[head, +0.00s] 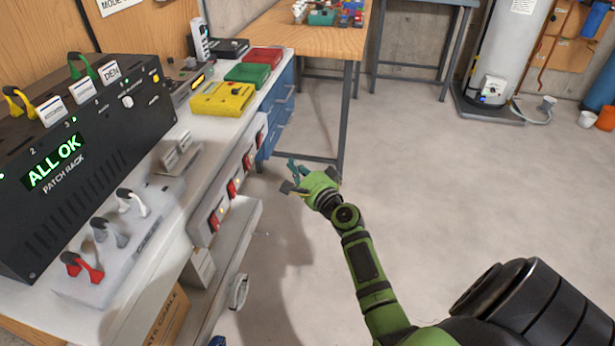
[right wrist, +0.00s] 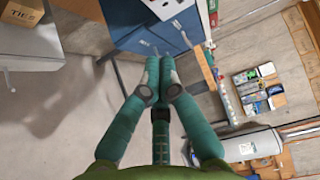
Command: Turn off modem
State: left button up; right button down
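I cannot tell for certain which device is the modem. A small dark box with a lit amber display (head: 197,82) stands on the bench behind the black patch rack (head: 80,160), whose screen reads "ALL OK". A row of red rocker switches (head: 232,188) runs along the bench's front edge; their labels are too small to read. My right gripper (head: 292,178) hangs over the floor, right of the switches and apart from them. In the right wrist view its fingers (right wrist: 160,72) are together, with nothing visible between them. My left gripper is out of view.
Yellow (head: 222,99), green (head: 248,73) and red (head: 264,57) boxes line the bench. A grey block with cable plugs (head: 115,240) sits in front of the rack. A wooden table (head: 300,35) stands behind.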

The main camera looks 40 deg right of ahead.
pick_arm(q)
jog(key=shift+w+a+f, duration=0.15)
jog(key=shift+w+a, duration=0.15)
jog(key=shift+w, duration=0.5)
pick_arm(e)
jog(key=s, duration=0.3)
jog(key=shift+s+a+f, duration=0.15)
jog(key=shift+s+f, duration=0.1)
jog(key=shift+s, duration=0.05)
